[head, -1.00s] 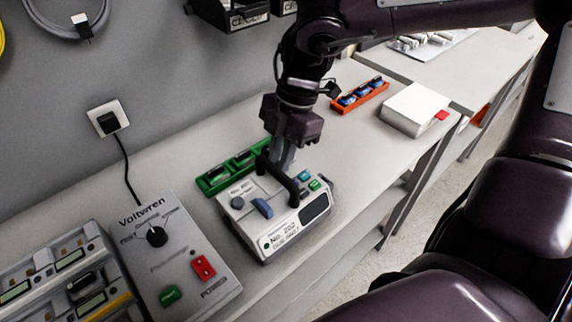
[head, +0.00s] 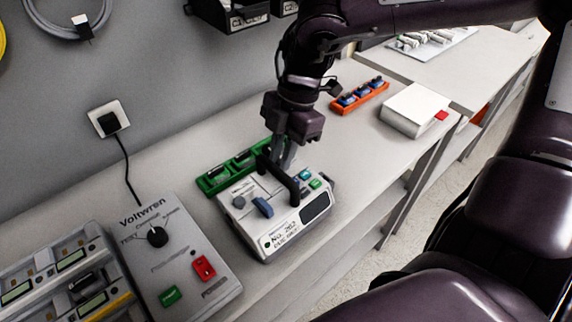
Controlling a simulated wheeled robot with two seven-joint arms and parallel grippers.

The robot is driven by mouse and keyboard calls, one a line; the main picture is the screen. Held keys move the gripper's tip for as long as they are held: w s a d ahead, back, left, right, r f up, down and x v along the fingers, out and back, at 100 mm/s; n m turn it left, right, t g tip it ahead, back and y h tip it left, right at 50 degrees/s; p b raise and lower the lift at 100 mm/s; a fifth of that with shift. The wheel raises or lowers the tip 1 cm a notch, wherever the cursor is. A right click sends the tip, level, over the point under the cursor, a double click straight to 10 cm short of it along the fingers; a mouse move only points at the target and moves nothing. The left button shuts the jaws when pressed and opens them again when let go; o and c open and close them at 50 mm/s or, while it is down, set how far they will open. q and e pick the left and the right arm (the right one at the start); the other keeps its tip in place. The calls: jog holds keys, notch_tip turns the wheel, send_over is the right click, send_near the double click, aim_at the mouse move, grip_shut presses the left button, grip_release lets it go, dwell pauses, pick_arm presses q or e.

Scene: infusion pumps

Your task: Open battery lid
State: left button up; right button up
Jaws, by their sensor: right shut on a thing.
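The infusion pump (head: 284,229) is a pale grey box with a label on its front and a dark panel at its right end. It stands on the bench with a black carrying handle (head: 292,188) across its top. I cannot make out a battery lid on the pump. My left gripper is not in view.
A green battery tray (head: 211,181) is close behind the pump. A grey tester box (head: 178,260) and a charger rack (head: 68,277) stand to the left. An orange tray (head: 360,97) and a white box (head: 413,109) are at the right. Bare bench lies between.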

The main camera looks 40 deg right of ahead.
jog(key=shift+r, duration=0.2)
jog(key=shift+d+r, duration=0.15)
jog(key=shift+r, duration=0.05)
jog(key=shift+r+p, duration=0.15)
jog(key=shift+p, duration=0.15)
jog(key=shift+d+r, duration=0.1)
jog(key=shift+r, duration=0.05)
dwell(0.3)
jog(key=shift+d+r+p, duration=0.25)
jog(key=shift+r+p, duration=0.05)
jog(key=shift+p, duration=0.05)
jog(key=shift+r, duration=0.15)
